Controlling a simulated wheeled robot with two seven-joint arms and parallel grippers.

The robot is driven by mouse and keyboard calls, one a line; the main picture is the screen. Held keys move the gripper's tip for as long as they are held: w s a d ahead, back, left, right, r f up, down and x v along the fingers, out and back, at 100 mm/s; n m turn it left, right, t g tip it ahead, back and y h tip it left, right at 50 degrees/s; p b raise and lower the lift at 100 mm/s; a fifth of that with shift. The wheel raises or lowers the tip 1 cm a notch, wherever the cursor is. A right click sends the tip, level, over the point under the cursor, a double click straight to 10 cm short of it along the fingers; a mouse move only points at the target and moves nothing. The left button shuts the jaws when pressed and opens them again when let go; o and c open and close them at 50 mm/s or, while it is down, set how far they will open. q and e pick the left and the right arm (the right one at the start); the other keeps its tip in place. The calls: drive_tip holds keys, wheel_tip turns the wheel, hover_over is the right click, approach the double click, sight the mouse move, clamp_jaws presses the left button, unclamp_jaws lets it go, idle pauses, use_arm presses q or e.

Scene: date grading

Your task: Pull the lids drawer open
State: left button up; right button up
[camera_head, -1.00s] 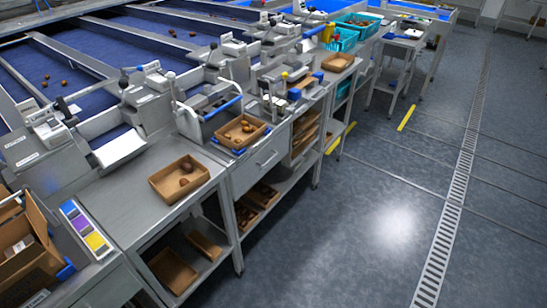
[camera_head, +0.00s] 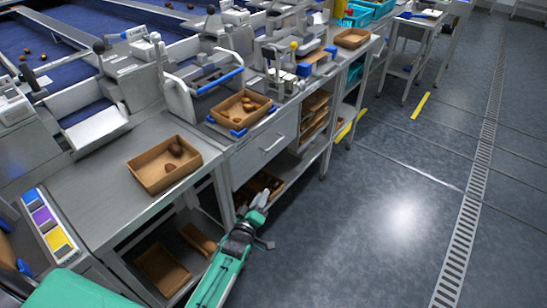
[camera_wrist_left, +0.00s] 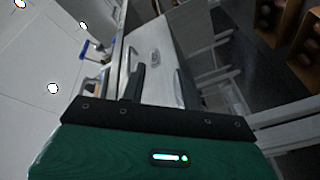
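The drawer (camera_head: 262,158) is a grey metal front under the bench top, and it looks shut. Its small bar handle (camera_head: 273,143) sits at the middle of the front. In the left wrist view the drawer front (camera_wrist_left: 165,40) and its handle (camera_wrist_left: 154,58) show ahead of the fingers. My left gripper (camera_head: 262,200) is in front of the bench, below and apart from the handle. In the wrist view its fingers (camera_wrist_left: 156,82) stand apart with nothing between them. My right gripper is not in view.
A cardboard tray of dates (camera_head: 240,119) stands on the bench above the drawer. Another date tray (camera_head: 165,180) is on the bench to the left. Lower shelves hold more trays (camera_head: 162,270). The floor (camera_head: 370,210) to the right is clear.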

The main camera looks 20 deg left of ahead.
use_arm(q)
drive_tip(key=n+t, duration=0.2)
approach(273, 146)
drive_tip(key=x, duration=0.9)
drive_tip(key=shift+w+d+f+b, duration=0.1)
drive_tip(key=shift+w+f+b, duration=0.2)
drive_tip(key=shift+w+b, duration=0.15)
drive_tip(key=shift+m, duration=0.3)
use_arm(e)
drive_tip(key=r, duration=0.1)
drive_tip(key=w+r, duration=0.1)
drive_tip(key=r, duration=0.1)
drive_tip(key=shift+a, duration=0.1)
use_arm(q)
drive_tip(key=shift+c, duration=0.2)
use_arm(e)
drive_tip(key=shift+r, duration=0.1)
use_arm(q)
clamp_jaws()
